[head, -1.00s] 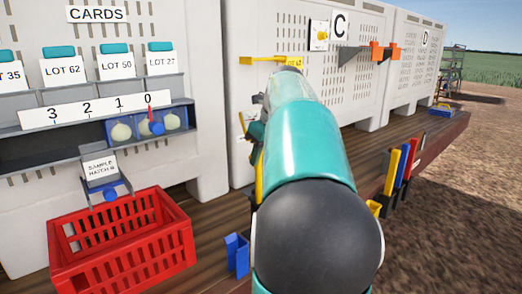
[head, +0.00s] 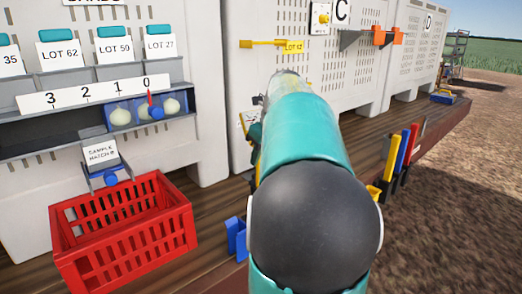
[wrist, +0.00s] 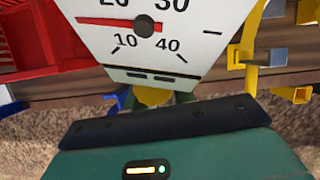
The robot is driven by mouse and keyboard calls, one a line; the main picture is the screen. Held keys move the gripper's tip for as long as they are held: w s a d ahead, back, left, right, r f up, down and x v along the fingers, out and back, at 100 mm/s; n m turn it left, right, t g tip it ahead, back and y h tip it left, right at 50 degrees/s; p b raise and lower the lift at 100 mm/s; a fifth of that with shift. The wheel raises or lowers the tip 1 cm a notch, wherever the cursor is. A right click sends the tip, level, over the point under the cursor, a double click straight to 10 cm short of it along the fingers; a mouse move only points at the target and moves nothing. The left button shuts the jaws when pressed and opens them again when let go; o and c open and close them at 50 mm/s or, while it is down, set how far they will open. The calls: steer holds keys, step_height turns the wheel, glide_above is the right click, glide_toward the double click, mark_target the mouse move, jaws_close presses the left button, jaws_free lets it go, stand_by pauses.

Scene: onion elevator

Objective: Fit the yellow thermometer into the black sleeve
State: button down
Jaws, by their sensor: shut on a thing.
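The thermometer's white dial (wrist: 165,48) with a red needle fills the top middle of the wrist view. A yellow part of it shows below the dial, between the green fingers of my gripper (wrist: 156,99), which is shut on it. In the head view the dial's edge (head: 247,119) shows left of my arm; my arm hides most of the gripper and thermometer. I cannot pick out the black sleeve for certain. Dark holders (head: 390,185) stand under the yellow, blue and red upright handles at the deck's right edge.
A red crate (head: 120,235) stands on the wooden deck at left, with a blue bracket (head: 236,238) to its right. A yellow bracket (head: 375,192) sits near the deck edge. White perforated bins line the back. The deck at far right is mostly clear.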

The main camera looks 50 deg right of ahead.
steer(key=shift+f, duration=2.4)
steer(key=c, duration=1.1)
jaws_free()
steer(key=v, duration=1.3)
steer(key=shift+r, duration=0.35)
